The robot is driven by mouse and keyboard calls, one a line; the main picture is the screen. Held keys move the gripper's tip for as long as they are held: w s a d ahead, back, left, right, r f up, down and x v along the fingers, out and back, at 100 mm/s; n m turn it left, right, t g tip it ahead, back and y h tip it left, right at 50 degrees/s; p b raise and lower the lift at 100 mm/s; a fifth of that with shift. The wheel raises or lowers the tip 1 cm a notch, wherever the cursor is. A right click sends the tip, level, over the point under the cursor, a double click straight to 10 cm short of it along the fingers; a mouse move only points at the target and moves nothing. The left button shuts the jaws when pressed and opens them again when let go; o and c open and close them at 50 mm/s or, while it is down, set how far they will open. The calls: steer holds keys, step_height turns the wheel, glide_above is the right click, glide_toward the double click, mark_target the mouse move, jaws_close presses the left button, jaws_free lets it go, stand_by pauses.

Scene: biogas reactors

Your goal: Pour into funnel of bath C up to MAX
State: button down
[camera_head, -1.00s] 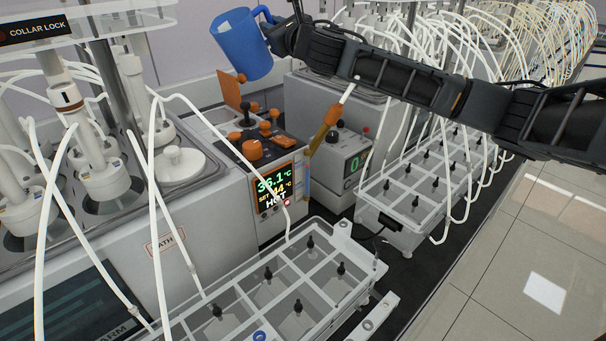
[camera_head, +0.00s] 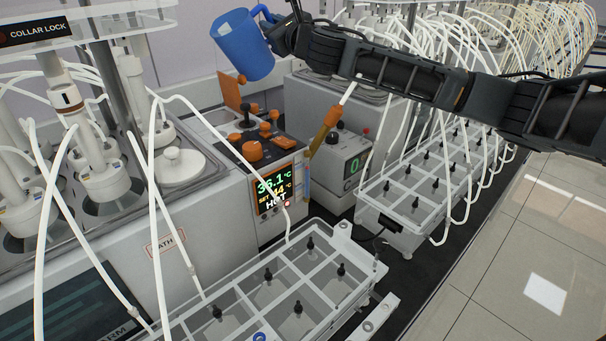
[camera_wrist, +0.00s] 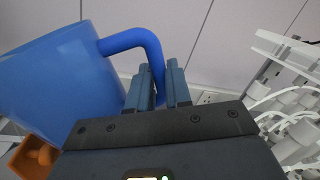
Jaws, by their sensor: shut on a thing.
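A blue jug (camera_head: 242,46) is held in the air at the upper middle of the head view, tilted a little. My gripper (camera_head: 271,18) is shut on its handle, on the jug's right side. In the wrist view the jug (camera_wrist: 62,82) fills the left, and its handle (camera_wrist: 135,40) runs to between my fingers (camera_wrist: 160,85). The jug hangs above the bath's control unit (camera_head: 262,150), whose display reads 36.1 °C, SET 44 and HOT. An orange flap (camera_head: 229,92) stands up below the jug. I cannot make out a funnel, a MAX mark or the jug's contents.
A bath (camera_head: 130,225) with bottles and white tubes stands at the left. A clear compartment tray (camera_head: 300,262) is in front, and another (camera_head: 405,200) at the right. A grey box with a green digit (camera_head: 345,165) stands behind. Free floor (camera_head: 510,270) lies at the right.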

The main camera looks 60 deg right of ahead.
mark_target(263, 10)
steer(key=shift+a+r+n, duration=0.2)
steer(key=shift+r+n, duration=0.45)
steer(key=shift+n, duration=0.35)
stand_by(1.1)
steer(key=shift+w+a+r+n+t, duration=0.1)
steer(key=shift+a+r+n+t, duration=0.1)
steer(key=shift+n, duration=0.35)
steer(key=shift+w+a+r+n+t, duration=0.1)
steer(key=shift+a+r+n+t, duration=0.1)
steer(key=shift+n, duration=0.35)
stand_by(0.9)
steer(key=shift+w+a+r+n+y, duration=0.1)
steer(key=shift+a+r+n+y, duration=0.2)
steer(key=shift+a+n, duration=0.5)
stand_by(1.4)
steer(key=shift+w+a+n+t+y, duration=0.1)
steer(key=shift+a+n+t+y, duration=0.2)
steer(key=shift+n, duration=0.7)
stand_by(0.7)
